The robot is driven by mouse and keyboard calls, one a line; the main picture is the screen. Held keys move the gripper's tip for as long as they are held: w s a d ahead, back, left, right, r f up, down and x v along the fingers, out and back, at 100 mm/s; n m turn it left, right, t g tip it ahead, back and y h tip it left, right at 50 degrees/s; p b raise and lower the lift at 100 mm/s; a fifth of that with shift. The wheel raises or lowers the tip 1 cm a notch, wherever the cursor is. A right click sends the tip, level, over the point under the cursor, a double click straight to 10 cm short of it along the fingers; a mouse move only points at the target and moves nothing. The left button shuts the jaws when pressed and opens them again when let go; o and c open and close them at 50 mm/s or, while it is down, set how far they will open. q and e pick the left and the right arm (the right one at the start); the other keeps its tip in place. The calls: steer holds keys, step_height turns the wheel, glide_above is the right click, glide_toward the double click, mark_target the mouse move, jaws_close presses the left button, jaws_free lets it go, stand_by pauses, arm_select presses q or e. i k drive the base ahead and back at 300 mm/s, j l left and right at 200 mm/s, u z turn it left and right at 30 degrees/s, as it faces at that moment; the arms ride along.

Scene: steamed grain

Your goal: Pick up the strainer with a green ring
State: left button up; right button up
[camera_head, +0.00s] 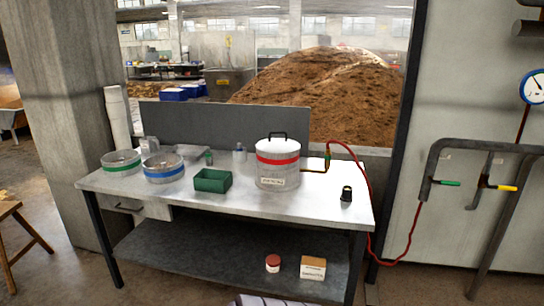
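The strainer with a green ring (121,163) is a round, clear-looking dish with a green band. It sits on the left end of the metal table (225,203), near its left edge. A similar strainer with a blue ring (163,174) sits just to its right. The green-ringed strainer looks upright and nothing holds it. Neither of my grippers is in view.
A green box (212,181) and a white pot with a red band (278,168) stand right of the strainers. Small bottles stand behind. A stool (18,235) is at far left.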

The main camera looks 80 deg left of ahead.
mark_target(209, 159)
steer(key=u, duration=3.25)
steer(key=i+j+z, duration=0.1)
steer(key=i+j, duration=0.35)
